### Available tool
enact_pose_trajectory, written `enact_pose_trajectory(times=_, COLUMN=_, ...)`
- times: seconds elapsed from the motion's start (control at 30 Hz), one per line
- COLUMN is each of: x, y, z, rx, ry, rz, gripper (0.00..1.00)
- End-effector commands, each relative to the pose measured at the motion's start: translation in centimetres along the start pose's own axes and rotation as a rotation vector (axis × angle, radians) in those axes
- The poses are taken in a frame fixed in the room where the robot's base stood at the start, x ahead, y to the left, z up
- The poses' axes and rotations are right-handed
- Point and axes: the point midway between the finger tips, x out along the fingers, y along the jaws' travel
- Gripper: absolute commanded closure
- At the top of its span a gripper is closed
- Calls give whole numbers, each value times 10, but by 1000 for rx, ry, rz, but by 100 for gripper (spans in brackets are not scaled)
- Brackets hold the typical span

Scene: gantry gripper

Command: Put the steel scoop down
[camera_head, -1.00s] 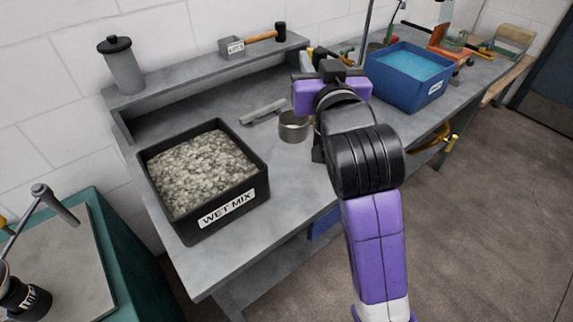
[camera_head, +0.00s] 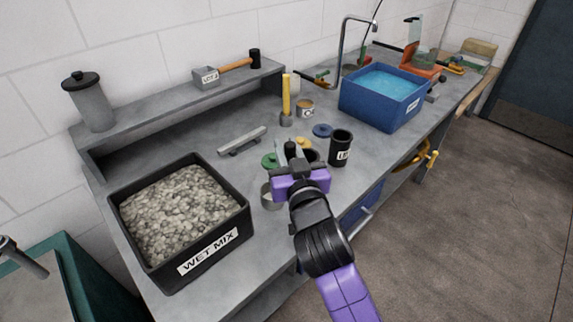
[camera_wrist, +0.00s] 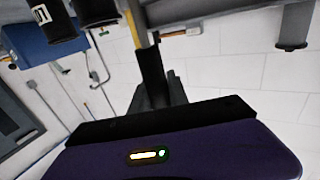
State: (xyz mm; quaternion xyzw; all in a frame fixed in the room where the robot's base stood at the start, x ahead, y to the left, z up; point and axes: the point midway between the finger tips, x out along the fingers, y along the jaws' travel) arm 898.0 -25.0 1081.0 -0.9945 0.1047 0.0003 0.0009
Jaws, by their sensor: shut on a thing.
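The steel scoop (camera_head: 267,196) shows in the head view as a grey, round metal bowl just left of my gripper (camera_head: 291,152). The gripper's purple body hides its right side. My gripper is shut on the scoop, though the grip itself is mostly hidden in the head view. In the wrist view, dark fingers (camera_wrist: 155,85) stand close together at the centre, and the scoop's bowl cannot be made out. I cannot tell whether the bowl touches the bench (camera_head: 215,145) or hangs just above it.
The black WET MIX tub (camera_head: 243,227) stands left of the scoop. Beyond the gripper are a green lid (camera_head: 269,160), a blue lid (camera_head: 322,130), a black cup (camera_head: 341,148) and a yellow-handled tool (camera_head: 286,97). A metal bar (camera_head: 242,140) lies behind. The blue tub (camera_head: 369,106) is back right.

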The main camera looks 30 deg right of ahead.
Motion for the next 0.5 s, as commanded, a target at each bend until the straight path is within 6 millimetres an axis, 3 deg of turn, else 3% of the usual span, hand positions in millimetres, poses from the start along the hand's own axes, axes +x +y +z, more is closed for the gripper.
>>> enact_pose_trajectory(times=0.17, x=0, y=0, z=13, rx=0, ry=0, rz=0, gripper=100)
enact_pose_trajectory(times=0.33, x=0, y=0, z=40, rx=0, ry=-2, rz=0, gripper=100)
enact_pose_trajectory(times=0.5, x=0, y=0, z=48, rx=1, ry=1, rz=-1, gripper=100)
